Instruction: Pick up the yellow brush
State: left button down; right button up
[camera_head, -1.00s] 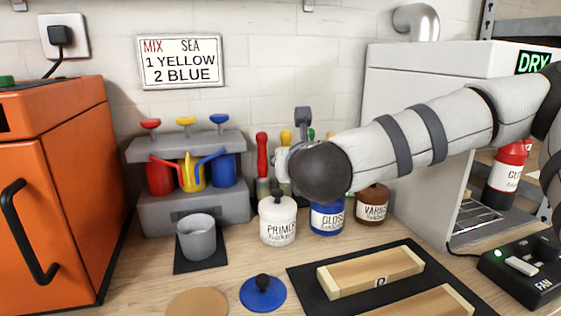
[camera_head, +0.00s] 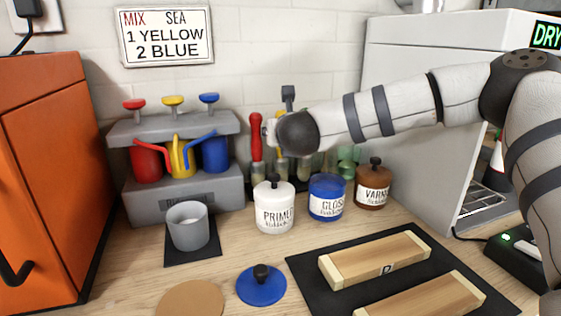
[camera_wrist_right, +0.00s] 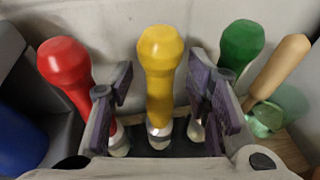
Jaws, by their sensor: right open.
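The yellow brush (camera_wrist_right: 160,60) stands upright, handle up, in the middle of the right wrist view, between a red brush (camera_wrist_right: 66,72) and a green brush (camera_wrist_right: 240,48). My right gripper (camera_wrist_right: 160,92) is open, with one finger on each side of the yellow handle. Gaps show between fingers and handle, and nothing is gripped. In the head view my right gripper (camera_head: 272,130) is at the brushes by the back wall, where my wrist largely hides the yellow brush. My left gripper is not in view.
Jars of primer (camera_head: 274,208), gloss (camera_head: 327,198) and varnish (camera_head: 373,186) stand in front of the brushes. The paint dispenser (camera_head: 182,190) is left of them, with a grey cup (camera_head: 188,226) before it. A wooden-handled tool (camera_wrist_right: 280,65) stands beside the green brush.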

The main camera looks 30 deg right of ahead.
jog(key=shift+s+r, duration=0.1)
jog(key=shift+r, duration=0.05)
grip_shut()
